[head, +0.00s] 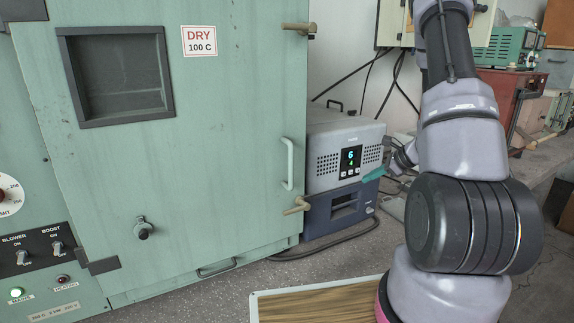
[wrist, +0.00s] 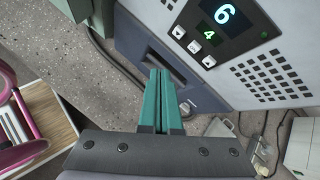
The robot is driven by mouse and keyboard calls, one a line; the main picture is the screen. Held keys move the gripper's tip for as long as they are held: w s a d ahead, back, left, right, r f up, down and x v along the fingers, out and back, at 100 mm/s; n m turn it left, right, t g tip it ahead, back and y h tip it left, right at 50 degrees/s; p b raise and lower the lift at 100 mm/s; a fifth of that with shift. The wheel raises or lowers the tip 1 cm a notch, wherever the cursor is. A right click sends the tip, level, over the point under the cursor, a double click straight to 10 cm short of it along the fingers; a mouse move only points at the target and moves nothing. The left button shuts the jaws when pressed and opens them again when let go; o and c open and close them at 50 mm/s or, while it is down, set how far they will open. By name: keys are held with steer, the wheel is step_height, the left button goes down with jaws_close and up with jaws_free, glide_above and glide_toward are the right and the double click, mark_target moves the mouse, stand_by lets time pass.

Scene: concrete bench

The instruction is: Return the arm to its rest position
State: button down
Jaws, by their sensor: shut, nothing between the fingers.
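My arm stretches down the right side of the head view, bent at its dark joint. My gripper (head: 373,174) is in front of the grey box with a lit display (head: 330,158). Its two teal fingers are shut together with nothing between them, as the wrist view (wrist: 161,75) shows. In that view the fingertips lie over the dark blue unit (wrist: 135,45) under the grey box. I cannot tell whether they touch anything. The display reads 6 and 4, with small buttons below it.
A large green oven (head: 200,160) with a closed door, labelled DRY 100 C, fills the left. A wood-topped board with a pale rim (head: 254,305) lies at the bottom. Cables (head: 340,243) run beside the blue unit (head: 313,215). Red and green equipment (head: 510,85) stands at the back right.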

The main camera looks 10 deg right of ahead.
steer(key=s+a+r+n+g, duration=0.1)
steer(key=s+a+r+n, duration=0.2)
steer(key=a+r, duration=0.3)
steer(key=s+a+r+n+g+y, duration=0.1)
steer(key=s+a+r+n, duration=0.25)
steer(key=r, duration=0.35)
steer(key=s+a+r+n+g, duration=0.1)
steer(key=s+a+r+n, duration=0.1)
steer(key=a+r+n, duration=0.35)
steer(key=s+r+n+t+h, duration=0.3)
steer(key=s+r+n+h, duration=0.2)
steer(key=s+r, duration=0.8)
steer(key=s+n, duration=0.2)
steer(key=n, duration=0.1)
steer(key=shift+s+a, duration=0.35)
